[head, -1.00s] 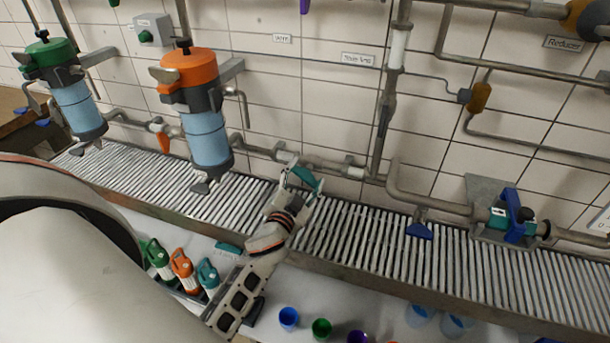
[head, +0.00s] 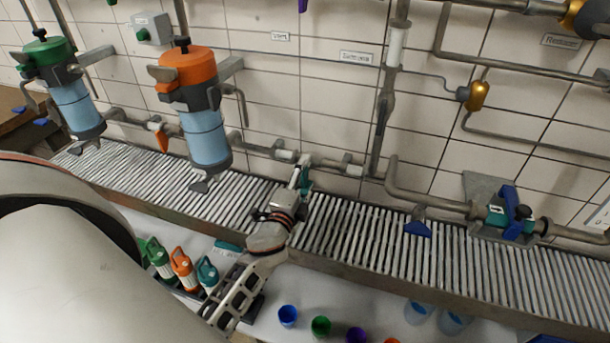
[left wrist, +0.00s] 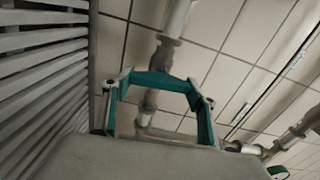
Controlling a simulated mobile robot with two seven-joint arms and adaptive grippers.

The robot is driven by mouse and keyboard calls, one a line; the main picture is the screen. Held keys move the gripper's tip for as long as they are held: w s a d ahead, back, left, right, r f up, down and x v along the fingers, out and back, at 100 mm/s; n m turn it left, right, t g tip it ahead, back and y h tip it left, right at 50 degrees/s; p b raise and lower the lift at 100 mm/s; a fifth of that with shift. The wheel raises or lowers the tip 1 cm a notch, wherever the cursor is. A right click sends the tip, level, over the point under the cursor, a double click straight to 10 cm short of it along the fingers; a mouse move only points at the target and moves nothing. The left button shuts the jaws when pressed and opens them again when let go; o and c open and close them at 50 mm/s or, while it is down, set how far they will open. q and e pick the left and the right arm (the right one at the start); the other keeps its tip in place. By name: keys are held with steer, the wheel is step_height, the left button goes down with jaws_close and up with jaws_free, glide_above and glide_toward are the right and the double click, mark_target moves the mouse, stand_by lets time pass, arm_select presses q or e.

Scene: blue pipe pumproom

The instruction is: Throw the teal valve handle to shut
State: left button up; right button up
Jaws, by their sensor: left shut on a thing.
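The teal valve handle (head: 306,181) is on the wall pipe above the slatted grating, near the middle of the head view. My left gripper (head: 300,178) is at it, shut on it, and hides much of it. In the left wrist view, a teal bar (left wrist: 160,82) spans between the fingertips of my left gripper (left wrist: 158,92); the fingers also look teal there, so handle and fingers are hard to tell apart. The pipe (left wrist: 146,108) shows behind them. My right gripper is not in view.
An orange-topped blue canister (head: 205,135) stands left of my left arm. A blue handle (head: 418,229) and a blue-and-teal valve (head: 510,214) are on the pipe to the right. Bottles (head: 182,268) and several cups (head: 288,316) stand below the grating (head: 380,240).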

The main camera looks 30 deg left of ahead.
arm_select(q)
steer(key=shift+m, duration=0.7)
steer(key=o, duration=1.1)
steer(key=shift+v, duration=3.8)
steer(key=shift+a, duration=0.1)
